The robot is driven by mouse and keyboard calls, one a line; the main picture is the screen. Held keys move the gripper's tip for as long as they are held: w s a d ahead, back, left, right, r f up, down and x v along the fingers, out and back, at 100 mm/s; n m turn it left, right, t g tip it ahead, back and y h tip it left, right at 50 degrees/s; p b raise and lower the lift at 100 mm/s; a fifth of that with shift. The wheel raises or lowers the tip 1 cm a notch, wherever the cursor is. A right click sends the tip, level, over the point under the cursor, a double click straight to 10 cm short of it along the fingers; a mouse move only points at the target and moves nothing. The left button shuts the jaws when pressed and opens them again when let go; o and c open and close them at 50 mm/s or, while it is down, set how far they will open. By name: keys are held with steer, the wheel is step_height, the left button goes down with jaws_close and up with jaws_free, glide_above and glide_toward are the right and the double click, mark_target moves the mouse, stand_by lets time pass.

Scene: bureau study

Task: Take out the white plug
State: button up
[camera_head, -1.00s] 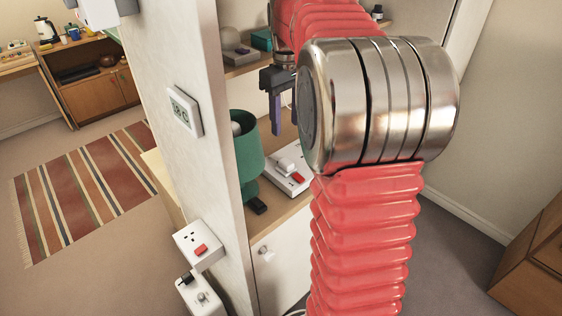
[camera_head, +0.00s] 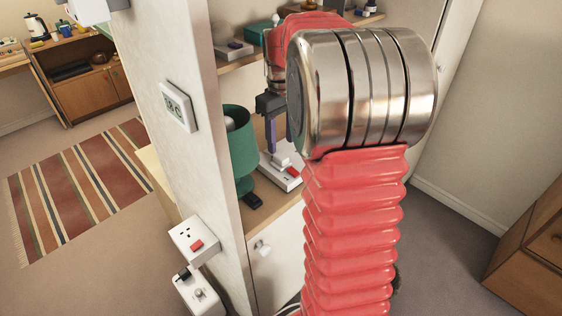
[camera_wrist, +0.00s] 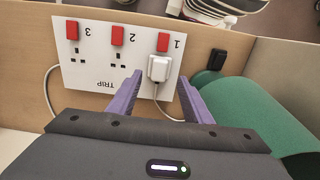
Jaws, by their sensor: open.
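The white plug (camera_wrist: 159,68) sits in socket 1 of the white socket board (camera_wrist: 90,78), with its cable running down from it. The plug also shows in the head view (camera_head: 281,160), with the board (camera_head: 287,181) under it on the shelf. My gripper (camera_wrist: 157,82) is open, its purple fingers apart on either side of the plug's column in the wrist view. In the head view my gripper (camera_head: 277,135) hangs just above the plug. I cannot tell whether the fingers touch it.
A green lamp (camera_head: 240,145) stands left of the board, its shade (camera_wrist: 255,112) close to a finger. A small black item (camera_wrist: 217,59) lies beside it. Red switches (camera_wrist: 117,36) are on the board. The wall edge (camera_head: 210,140) rises at the left.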

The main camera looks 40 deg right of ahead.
mark_target(281, 156)
steer(key=shift+f, duration=0.3)
steer(key=shift+w+f, duration=0.15)
steer(key=shift+f, duration=2.5)
jaws_close()
steer(key=shift+r, duration=0.15)
step_height(281, 156, up, 10)
steer(key=shift+d, duration=0.1)
